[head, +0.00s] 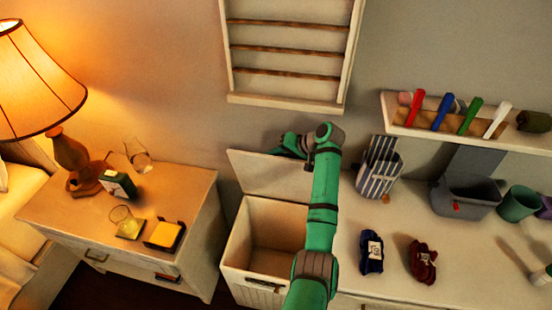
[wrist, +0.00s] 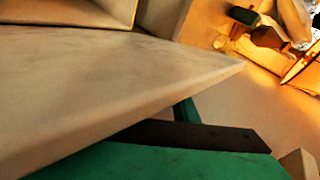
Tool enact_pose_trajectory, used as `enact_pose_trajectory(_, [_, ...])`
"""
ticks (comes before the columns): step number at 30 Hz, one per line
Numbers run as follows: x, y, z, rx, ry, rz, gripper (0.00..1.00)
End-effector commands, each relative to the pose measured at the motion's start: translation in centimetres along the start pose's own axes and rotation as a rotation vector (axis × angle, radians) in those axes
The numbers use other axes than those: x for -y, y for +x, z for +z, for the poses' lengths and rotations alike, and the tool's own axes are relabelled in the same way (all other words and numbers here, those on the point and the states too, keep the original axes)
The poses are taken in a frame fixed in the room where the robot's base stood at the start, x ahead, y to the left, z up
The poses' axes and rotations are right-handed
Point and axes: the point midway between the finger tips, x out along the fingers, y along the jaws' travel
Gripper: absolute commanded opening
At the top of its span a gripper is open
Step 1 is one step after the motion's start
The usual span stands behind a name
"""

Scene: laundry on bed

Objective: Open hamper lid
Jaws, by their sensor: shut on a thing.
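The hamper (head: 238,245) is a pale box between the nightstand and the white counter. Its inside is empty as far as I can see. The hamper lid (head: 262,174) is raised and stands up at the back, near the wall. My gripper (head: 287,145) is at the lid's top edge, shut on the lid; my arm partly covers the lid's right side. In the wrist view, the lid (wrist: 90,85) fills the left as a broad pale panel, with a dark finger of my gripper (wrist: 195,135) along its edge. The exact contact is hidden.
The nightstand (head: 190,190) at left bears a lit lamp (head: 68,155), glasses and small boxes. The counter (head: 395,285) at right bears a striped holder (head: 379,168), a grey bin (head: 465,197), and blue (head: 372,253) and maroon (head: 422,262) bundles. Wall shelves hang above.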

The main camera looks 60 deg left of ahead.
Motion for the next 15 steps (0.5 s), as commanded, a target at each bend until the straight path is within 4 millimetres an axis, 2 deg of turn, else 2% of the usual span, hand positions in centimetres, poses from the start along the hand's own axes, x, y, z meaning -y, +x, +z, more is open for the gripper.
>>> enact_pose_trajectory(5, [-0.05,0.30,0.22,0.005,0.000,0.001,0.00])
enact_pose_trajectory(6, [-0.05,0.31,0.22,0.005,0.000,0.001,0.33])
enact_pose_trajectory(7, [-0.05,0.31,0.22,0.005,0.000,0.001,0.40])
enact_pose_trajectory(8, [-0.04,0.29,0.21,0.005,0.000,0.001,0.43])
enact_pose_trajectory(15, [-0.03,0.14,0.12,0.002,0.000,0.000,0.43])
